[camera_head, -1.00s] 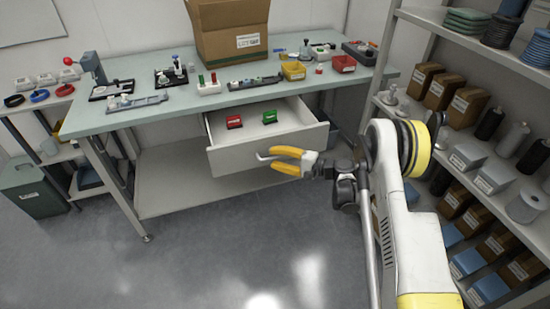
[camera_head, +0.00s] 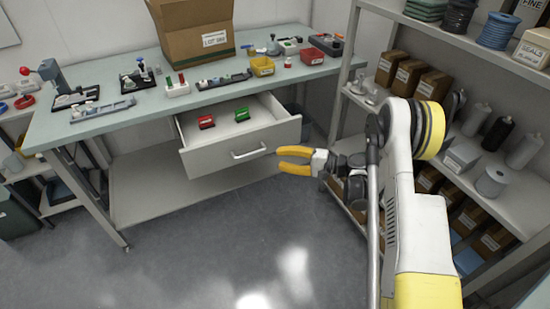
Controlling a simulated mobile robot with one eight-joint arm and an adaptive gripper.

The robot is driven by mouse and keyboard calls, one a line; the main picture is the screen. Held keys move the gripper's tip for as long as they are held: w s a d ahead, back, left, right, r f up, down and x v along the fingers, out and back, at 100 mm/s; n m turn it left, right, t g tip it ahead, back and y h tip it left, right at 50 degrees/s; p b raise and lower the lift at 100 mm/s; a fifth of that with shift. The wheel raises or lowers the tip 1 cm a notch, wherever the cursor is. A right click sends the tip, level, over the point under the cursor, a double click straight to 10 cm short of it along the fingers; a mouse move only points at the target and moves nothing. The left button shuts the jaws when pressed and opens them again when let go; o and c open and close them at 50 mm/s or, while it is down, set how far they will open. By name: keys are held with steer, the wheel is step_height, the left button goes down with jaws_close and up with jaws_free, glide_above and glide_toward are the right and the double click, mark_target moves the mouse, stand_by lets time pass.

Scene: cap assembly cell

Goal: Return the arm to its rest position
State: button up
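My gripper (camera_head: 280,158) has yellow fingers and shows near the middle of the head view. Its two fingers are apart, with nothing between them. It is in front of the open drawer, just right of the drawer's handle in the picture, and a gap shows between the fingers and the handle. My arm reaches in from the lower right with its elbow bent. The white drawer (camera_head: 222,158) is pulled out under the workbench. A red item (camera_head: 206,122) and a green item (camera_head: 242,114) lie inside it.
The workbench (camera_head: 150,108) carries a cardboard box (camera_head: 190,30), a yellow bin (camera_head: 262,67), a red bin (camera_head: 312,56) and several fixtures. A stocked shelf rack (camera_head: 375,85) stands close to my arm on the right. The floor (camera_head: 190,250) in front is clear.

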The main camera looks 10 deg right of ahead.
stand_by(0.4)
steer(key=s+a+r+n+h, duration=0.1)
steer(key=s+r+h, duration=0.15)
steer(key=r, duration=0.35)
steer(key=s+a+r+n+g+h, duration=0.1)
steer(key=s+r+h, duration=0.15)
steer(key=r, duration=0.25)
steer(key=s+a+r+h, duration=0.1)
steer(key=s+r+h, duration=0.15)
steer(key=r, duration=0.35)
steer(key=s+d+r+n+h, duration=0.2)
steer(key=s+d+h, duration=0.1)
steer(key=s, duration=0.9)
steer(key=s+d+r+n+h, duration=0.2)
steer(key=s+d+n+h, duration=0.1)
steer(key=s, duration=0.9)
steer(key=shift+s+d+t+h, duration=0.3)
steer(key=shift+s+d+h, duration=0.15)
steer(key=shift+d, duration=0.2)
steer(key=shift+w, duration=0.15)
